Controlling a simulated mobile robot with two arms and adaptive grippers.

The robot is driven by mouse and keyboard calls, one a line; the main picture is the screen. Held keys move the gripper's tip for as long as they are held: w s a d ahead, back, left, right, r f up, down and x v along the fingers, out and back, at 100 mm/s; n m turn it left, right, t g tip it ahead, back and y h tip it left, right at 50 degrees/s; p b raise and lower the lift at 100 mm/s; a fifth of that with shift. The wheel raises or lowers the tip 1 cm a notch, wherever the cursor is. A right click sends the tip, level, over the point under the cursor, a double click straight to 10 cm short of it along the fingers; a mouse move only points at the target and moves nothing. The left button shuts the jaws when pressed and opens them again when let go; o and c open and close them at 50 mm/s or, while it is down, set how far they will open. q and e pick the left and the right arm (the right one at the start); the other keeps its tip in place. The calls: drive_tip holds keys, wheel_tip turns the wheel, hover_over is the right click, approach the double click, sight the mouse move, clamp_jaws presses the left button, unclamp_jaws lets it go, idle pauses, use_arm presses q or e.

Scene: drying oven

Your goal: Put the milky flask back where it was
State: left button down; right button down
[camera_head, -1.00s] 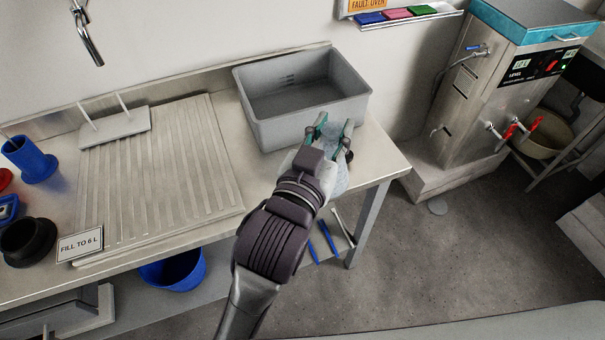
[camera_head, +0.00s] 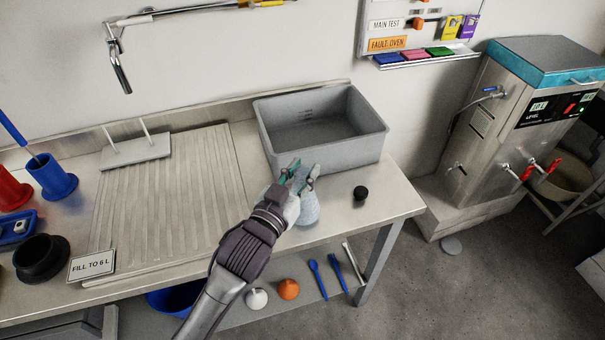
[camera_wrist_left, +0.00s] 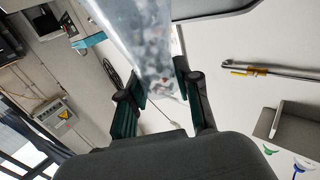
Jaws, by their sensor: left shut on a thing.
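My left gripper (camera_head: 302,172) is shut on the milky flask (camera_head: 307,208), a pale, cloudy vessel with a wide lower body. The flask hangs roughly upright below the fingers, over the bench in front of the grey basin; I cannot tell whether its base touches the bench. In the left wrist view the fingers (camera_wrist_left: 160,92) stand on either side of the cloudy, translucent flask (camera_wrist_left: 143,40). The fingers and wrist hide part of its neck in the head view. My right gripper is not in view.
The grey basin (camera_head: 330,160) stands behind the flask. A small black cap (camera_head: 360,192) lies to its right, near the bench's right end (camera_head: 405,200). A ribbed draining board (camera_head: 165,200) lies to the left. Bare bench shows around the cap.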

use_arm(q)
drive_tip(key=shift+f, duration=0.45)
drive_tip(key=c, duration=0.8)
unclamp_jaws()
drive_tip(key=shift+s, duration=0.2)
drive_tip(key=b+v, duration=0.1)
drive_tip(key=v, duration=1)
drive_tip(key=shift+s+a, duration=0.2)
drive_tip(key=shift+s, duration=0.1)
